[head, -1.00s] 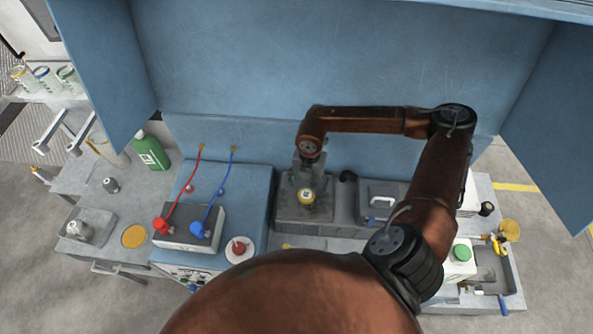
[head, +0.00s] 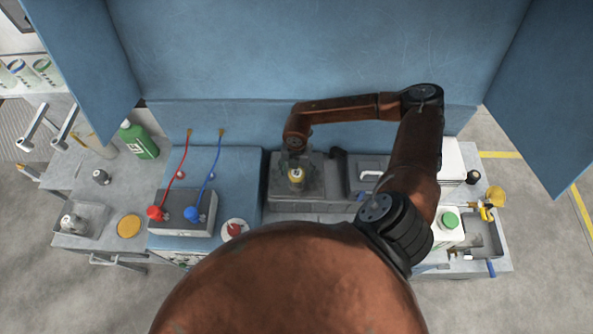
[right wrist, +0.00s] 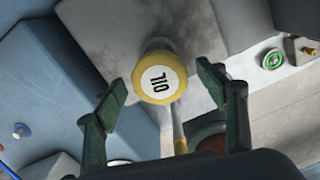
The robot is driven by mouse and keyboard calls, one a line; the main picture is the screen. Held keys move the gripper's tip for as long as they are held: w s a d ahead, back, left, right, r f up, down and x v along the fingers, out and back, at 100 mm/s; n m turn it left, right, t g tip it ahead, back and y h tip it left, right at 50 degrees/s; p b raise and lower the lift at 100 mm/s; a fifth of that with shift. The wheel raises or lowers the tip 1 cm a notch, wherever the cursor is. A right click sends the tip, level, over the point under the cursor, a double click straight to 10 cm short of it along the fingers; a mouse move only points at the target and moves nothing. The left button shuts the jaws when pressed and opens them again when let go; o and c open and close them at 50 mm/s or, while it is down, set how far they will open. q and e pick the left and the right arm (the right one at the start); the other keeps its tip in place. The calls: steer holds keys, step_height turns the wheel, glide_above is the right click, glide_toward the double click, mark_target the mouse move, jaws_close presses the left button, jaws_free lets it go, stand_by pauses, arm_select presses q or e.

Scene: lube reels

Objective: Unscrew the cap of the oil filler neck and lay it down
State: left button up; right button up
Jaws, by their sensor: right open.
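The yellow cap (head: 296,176) with a white label sits at the dark grey unit (head: 283,205) in the middle of the bench. In the right wrist view the cap (right wrist: 158,84) reads OIL, and part of a pale neck shows behind it. My right gripper (head: 295,160) is above the cap in the head view. In the right wrist view its two dark green fingers (right wrist: 159,78) stand wide apart, one on each side of the cap, with a clear gap to both. It holds nothing. My left gripper is not in view.
A grey box with red (head: 155,212) and blue (head: 193,214) fittings and hoses stands left of the unit. A green bottle (head: 139,142) is at the back left.

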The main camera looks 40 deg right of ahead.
steer(key=c, duration=1.2)
steer(key=shift+f+n+b, duration=0.1)
steer(key=shift+n+b, duration=0.3)
steer(key=shift+n, duration=0.4)
steer(key=shift+c, duration=0.2)
steer(key=n+b, duration=0.1)
steer(key=n, duration=0.1)
steer(key=shift+n, duration=0.3)
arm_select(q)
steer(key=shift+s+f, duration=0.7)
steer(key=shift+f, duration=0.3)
arm_select(e)
steer(key=shift+s+n, duration=0.1)
steer(key=shift+n, duration=0.4)
steer(key=n+b, duration=0.1)
steer(key=n, duration=0.2)
steer(key=shift+d+f, duration=0.1)
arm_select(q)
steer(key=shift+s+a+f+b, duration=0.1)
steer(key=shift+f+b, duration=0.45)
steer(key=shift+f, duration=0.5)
arm_select(e)
steer(key=shift+n, duration=1.1)
